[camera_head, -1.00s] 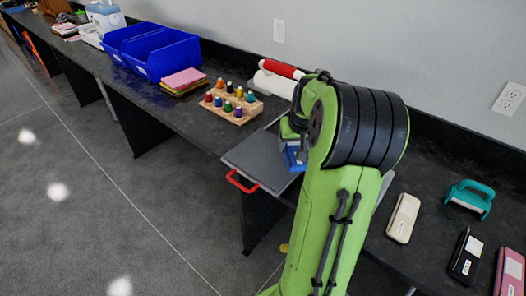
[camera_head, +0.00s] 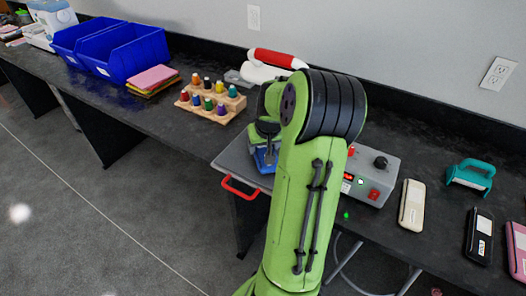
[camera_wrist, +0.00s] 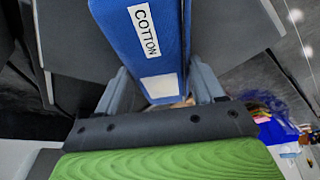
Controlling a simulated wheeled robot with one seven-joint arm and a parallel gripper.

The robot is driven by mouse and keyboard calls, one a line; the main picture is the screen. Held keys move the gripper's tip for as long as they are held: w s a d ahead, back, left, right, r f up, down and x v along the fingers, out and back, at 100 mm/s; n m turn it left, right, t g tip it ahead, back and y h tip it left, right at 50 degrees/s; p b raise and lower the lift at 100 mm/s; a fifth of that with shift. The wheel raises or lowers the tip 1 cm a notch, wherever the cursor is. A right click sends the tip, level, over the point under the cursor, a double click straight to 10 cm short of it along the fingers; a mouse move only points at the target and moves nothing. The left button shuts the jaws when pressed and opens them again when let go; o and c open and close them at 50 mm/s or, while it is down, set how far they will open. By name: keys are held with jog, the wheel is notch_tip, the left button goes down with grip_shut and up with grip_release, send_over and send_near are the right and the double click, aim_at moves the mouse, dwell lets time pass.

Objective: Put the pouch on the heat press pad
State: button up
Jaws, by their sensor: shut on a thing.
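A blue pouch (camera_wrist: 160,40) with a white COTTON label is between the two fingers of my gripper (camera_wrist: 160,88) in the wrist view. My gripper is shut on it. In the head view a small part of the blue pouch (camera_head: 264,157) shows left of my arm, over or on the grey heat press pad (camera_head: 233,158). I cannot tell whether it touches the pad. The pad has a red handle (camera_head: 239,189) at its front. My arm hides part of the pad and most of the gripper.
A grey control box (camera_head: 372,178) stands right of my arm. Beyond it lie a teal tool (camera_head: 471,175) and cream (camera_head: 411,206), black (camera_head: 479,236) and pink (camera_head: 517,248) cases. Left are a wooden rack (camera_head: 211,104), coloured sheets (camera_head: 153,79) and blue bins (camera_head: 128,53).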

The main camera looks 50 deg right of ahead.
jog(key=shift+s+f, duration=0.1)
jog(key=shift+f, duration=0.25)
jog(key=shift+f, duration=0.1)
jog(key=shift+f, duration=0.15)
jog(key=o, duration=1)
